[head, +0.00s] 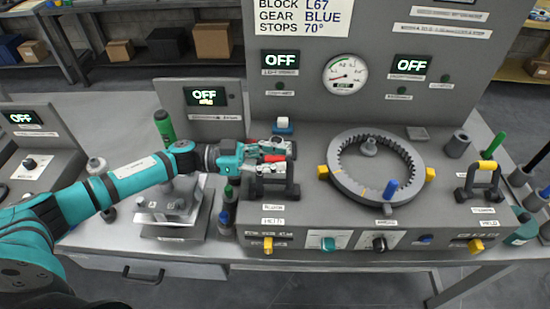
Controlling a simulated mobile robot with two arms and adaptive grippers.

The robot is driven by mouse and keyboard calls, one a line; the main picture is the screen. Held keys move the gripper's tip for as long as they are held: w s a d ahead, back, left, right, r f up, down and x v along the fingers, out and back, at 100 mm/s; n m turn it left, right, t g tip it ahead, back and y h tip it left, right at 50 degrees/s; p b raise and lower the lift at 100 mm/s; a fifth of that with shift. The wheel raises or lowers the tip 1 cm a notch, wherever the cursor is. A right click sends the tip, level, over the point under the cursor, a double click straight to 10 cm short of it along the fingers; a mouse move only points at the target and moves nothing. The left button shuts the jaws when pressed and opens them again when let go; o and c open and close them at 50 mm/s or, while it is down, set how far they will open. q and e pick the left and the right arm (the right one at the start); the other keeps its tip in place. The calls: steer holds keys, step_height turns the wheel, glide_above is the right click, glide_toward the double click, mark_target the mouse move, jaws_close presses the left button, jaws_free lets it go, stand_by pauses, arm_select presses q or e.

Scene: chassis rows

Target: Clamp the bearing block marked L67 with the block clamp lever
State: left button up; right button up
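My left gripper (290,150) reaches in from the left over a dark bearing block (277,189) at the left of the grey console. A red lever (274,158) shows at the fingers, above this block. The fingers overlap it, and I cannot tell whether they grip it. A second dark block (479,189) with a yellow-topped lever (487,166) stands at the right. The small plates under both blocks are too blurred to read, so I cannot tell which is L67. The sign (300,17) reads BLOCK L67, GEAR BLUE, STOPS 70°. My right gripper is out of view.
A large ring gear (336,175) with yellow stops and a blue peg (390,188) lies between the blocks. A gauge (345,74) and displays reading OFF are behind. A metal fixture (160,214) stands below my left arm. A grey cup (458,144) stands back right.

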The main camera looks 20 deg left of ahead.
arm_select(q)
jaws_close()
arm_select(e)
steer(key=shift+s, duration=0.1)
